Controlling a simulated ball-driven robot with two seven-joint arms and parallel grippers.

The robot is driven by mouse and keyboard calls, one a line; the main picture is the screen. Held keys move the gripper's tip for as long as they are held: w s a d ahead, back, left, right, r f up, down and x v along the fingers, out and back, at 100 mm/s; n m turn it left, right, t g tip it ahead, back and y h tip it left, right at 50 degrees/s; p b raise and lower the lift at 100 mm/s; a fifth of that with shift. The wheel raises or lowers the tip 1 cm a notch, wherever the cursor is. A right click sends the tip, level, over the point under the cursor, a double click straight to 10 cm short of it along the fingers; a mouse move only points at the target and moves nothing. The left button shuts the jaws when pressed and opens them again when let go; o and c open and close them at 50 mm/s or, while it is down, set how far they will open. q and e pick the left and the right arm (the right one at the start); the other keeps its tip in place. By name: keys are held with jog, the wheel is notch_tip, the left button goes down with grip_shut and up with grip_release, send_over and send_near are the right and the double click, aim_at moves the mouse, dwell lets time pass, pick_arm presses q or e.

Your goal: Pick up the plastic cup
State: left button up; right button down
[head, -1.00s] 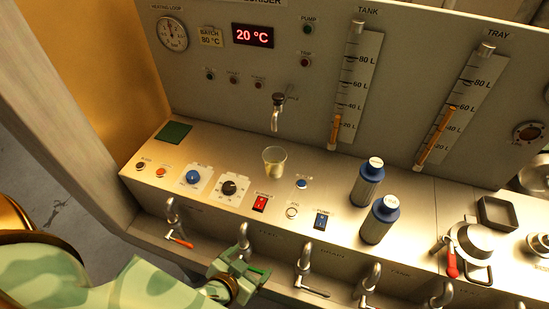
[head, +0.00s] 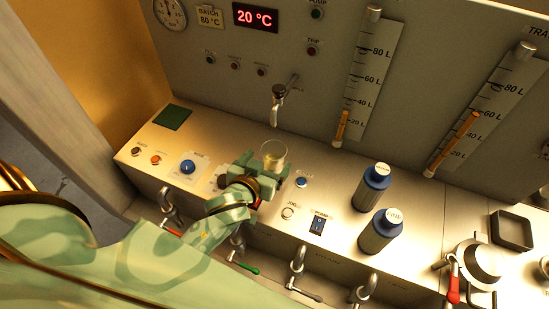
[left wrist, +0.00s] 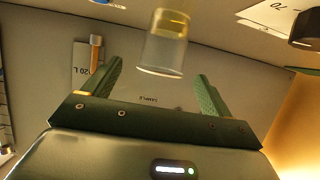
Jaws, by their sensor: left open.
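The clear plastic cup (head: 274,152) stands on the metal ledge below the sample tap (head: 278,108), with some yellowish liquid in it. My left gripper (head: 268,172) is open at the near side of the cup, its fingers pointing towards it, and hides part of the cup's lower body. In the left wrist view the cup (left wrist: 164,48) appears between the directions of the two spread fingers of the gripper (left wrist: 158,76), with a gap on both sides. I cannot tell whether it is inside the fingers or just beyond them. My right gripper is not in view.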

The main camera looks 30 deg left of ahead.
aim_at(278, 149)
pick_arm(q)
jog(key=b+x, duration=0.1)
jog(key=x, duration=0.5)
jog(key=shift+a+f, duration=0.15)
jog(key=shift+f, duration=0.05)
jog(key=shift+r, duration=0.1)
jog(key=shift+c, duration=0.2)
jog(key=c, duration=1.1)
